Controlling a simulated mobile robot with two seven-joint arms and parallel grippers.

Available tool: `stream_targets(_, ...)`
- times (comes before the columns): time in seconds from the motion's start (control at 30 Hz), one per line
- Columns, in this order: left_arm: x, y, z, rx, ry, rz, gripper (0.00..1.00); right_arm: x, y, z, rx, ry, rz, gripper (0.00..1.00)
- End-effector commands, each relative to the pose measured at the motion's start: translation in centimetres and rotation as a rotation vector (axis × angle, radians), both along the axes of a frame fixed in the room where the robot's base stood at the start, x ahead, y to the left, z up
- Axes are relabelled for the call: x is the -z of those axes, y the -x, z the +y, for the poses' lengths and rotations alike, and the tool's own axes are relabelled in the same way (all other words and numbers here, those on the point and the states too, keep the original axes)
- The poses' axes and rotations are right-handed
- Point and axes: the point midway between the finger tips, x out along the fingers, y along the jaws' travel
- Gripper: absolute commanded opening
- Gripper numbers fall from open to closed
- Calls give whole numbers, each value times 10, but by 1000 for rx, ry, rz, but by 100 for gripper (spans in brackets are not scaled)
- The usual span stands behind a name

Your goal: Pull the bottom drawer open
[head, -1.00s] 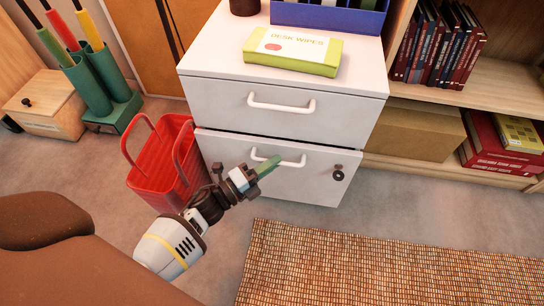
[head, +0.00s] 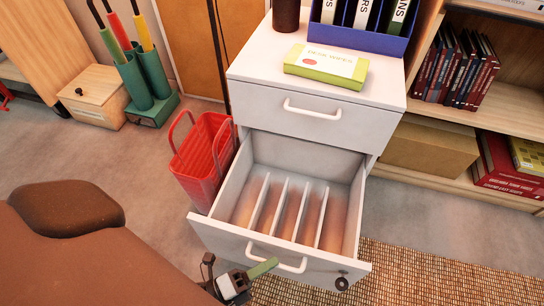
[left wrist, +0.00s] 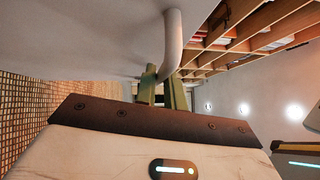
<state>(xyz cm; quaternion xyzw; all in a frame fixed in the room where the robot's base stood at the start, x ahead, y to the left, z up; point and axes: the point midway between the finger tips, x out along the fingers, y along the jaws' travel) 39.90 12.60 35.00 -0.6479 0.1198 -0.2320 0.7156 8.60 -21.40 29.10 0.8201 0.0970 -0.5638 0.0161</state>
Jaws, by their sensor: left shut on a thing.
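The top drawer (head: 300,115) is shut. A green pack of desk wipes (head: 325,66) and a blue file holder (head: 372,38) are on the cabinet. A red basket (head: 200,160) stands close on the drawer's left. A woven rug (head: 420,275) lies at right; a brown seat (head: 60,250) is front left.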

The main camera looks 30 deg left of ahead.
Motion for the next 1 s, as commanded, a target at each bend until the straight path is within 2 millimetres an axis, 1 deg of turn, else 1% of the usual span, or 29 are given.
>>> stream_targets(0.1, 0, 10, -2, 0, -1, 0, 0, -2, 0, 0, 0, 0, -1, 36)
stream_targets(0.23, -1, 15, -4, 0, 0, -2, 0, -2, 0, 0, 0, 0, -1, 36)
stream_targets(0.67, 0, 17, -5, 0, 0, -2, 0, -1, -8, 0, -1, 0, -15, 36)
stream_targets(0.7, 0, 17, -5, 0, 0, -2, 16, -1, -8, 0, -1, 0, -16, 36)
stream_targets(0.83, 0, 17, -5, 0, 0, -1, 33, -1, -8, 0, 0, 0, -16, 36)
stream_targets(1.0, 0, 17, -5, 0, 0, -1, 33, -2, -7, 0, 0, 0, -14, 36)
